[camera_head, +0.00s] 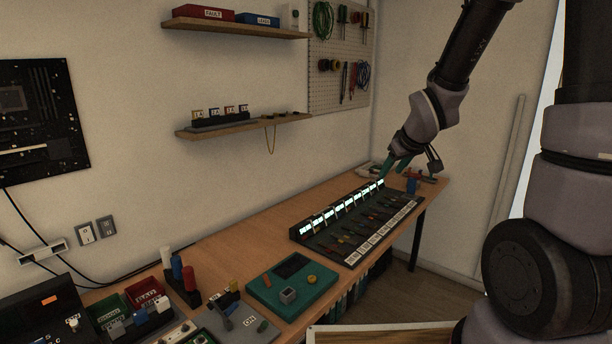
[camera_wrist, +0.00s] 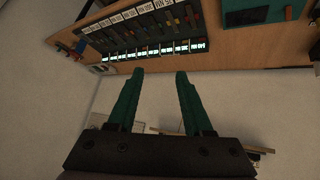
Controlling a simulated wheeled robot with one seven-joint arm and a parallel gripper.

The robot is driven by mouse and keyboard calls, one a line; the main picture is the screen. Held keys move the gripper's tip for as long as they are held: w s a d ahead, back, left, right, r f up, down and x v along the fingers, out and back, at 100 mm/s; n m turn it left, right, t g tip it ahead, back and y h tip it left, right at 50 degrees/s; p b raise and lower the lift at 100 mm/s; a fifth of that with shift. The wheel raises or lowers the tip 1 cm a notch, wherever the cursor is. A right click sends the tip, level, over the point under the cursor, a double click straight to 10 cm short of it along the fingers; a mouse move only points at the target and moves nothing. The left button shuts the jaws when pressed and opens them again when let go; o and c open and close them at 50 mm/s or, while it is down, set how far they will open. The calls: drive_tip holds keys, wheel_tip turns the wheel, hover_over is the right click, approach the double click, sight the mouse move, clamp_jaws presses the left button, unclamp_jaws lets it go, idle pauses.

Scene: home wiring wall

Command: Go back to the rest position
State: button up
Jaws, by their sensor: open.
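My gripper (camera_head: 394,166) hangs above the far right end of the bench, close behind the rear edge of a long dark module rack (camera_head: 325,243) with lit white displays. In the wrist view my gripper (camera_wrist: 153,75) shows two green fingers spread apart with nothing between them. The same rack (camera_wrist: 160,36) shows beyond the fingertips in the wrist view. I cannot tell whether a finger touches the rack.
A teal box (camera_head: 276,300) with knobs sits left of the rack on the wooden bench (camera_head: 238,243). Red, white and blue pegs stand farther left. A shelf (camera_head: 245,126) and a pegboard (camera_head: 325,92) with tools are on the wall. Small items lie near my gripper.

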drive_tip(key=s+d+r+m, duration=0.2)
drive_tip(key=s+r+m, duration=0.6)
drive_tip(key=s+r, duration=0.9)
drive_tip(key=s, duration=0.4)
drive_tip(key=shift+r+g+y, duration=0.25)
drive_tip(key=shift+g+y, duration=0.15)
